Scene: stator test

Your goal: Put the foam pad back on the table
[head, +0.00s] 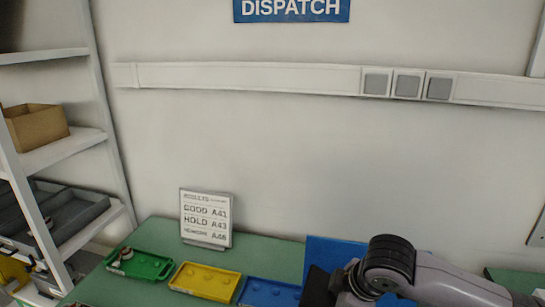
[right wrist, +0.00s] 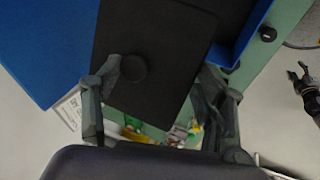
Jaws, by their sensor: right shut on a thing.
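The foam pad (right wrist: 158,40) is a flat black slab in the right wrist view, with a round dark knob or disc on its face. My right gripper (right wrist: 166,75) is closed on it, one finger on each side. The green table (head: 270,257) shows at the bottom. A small dark claw (right wrist: 303,82), seemingly my left gripper, shows at the right edge of the wrist view with its fingers apart.
Green (head: 148,265), yellow (head: 207,281) and blue (head: 268,292) trays line the table, with a white results sign (head: 206,217) behind. A blue panel (head: 333,254) stands beside my right arm. A blue-walled holder (right wrist: 245,38) lies beside the pad. A shelf (head: 75,150) stands at left.

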